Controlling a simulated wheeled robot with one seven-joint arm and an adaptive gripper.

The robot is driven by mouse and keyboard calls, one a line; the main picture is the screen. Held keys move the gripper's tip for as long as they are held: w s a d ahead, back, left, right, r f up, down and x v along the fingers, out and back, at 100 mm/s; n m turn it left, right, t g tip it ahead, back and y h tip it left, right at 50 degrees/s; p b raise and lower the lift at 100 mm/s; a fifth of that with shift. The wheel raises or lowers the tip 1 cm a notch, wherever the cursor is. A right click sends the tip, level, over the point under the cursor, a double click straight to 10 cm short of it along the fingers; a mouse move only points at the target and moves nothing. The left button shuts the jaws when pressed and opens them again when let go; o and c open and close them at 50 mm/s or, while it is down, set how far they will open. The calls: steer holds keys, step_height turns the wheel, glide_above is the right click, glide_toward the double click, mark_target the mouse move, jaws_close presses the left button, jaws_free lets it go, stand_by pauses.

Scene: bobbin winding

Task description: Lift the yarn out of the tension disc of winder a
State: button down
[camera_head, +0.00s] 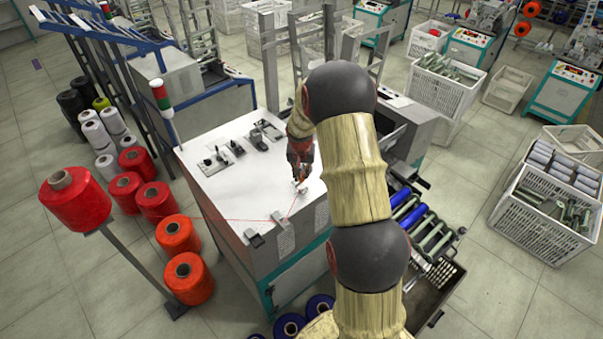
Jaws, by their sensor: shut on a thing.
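A thin red yarn (235,219) runs from the big red cone (75,199) on its stand across the white top of the winder (215,190). Near the front edge it bends up toward my gripper (300,181). My gripper points down over the right part of the top, shut on the yarn. The fingertips are small and the grip itself is hard to make out. A small dark fitting (254,238) sits at the front edge near the yarn. I cannot tell which part is the tension disc, or whether the yarn lies in it.
Small dark devices (223,156) stand at the back of the top. Red and orange cones (188,278) stand on the floor at left. A rack with blue and green rollers (422,226) is to the right of my arm. White crates (545,215) stand farther right.

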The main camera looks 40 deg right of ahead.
mark_target(301, 178)
steer(key=shift+f+b, duration=0.3)
steer(key=shift+f, duration=0.1)
steer(key=shift+f, duration=0.2)
steer(key=shift+f+b, duration=0.35)
steer(key=shift+b, duration=0.1)
steer(key=shift+f+b, duration=0.75)
steer(key=shift+f, duration=0.2)
steer(key=shift+r, duration=0.15)
steer(key=shift+r+p, duration=0.4)
steer(key=shift+r, duration=1)
steer(key=shift+r+p, duration=0.4)
steer(key=shift+r, duration=1.1)
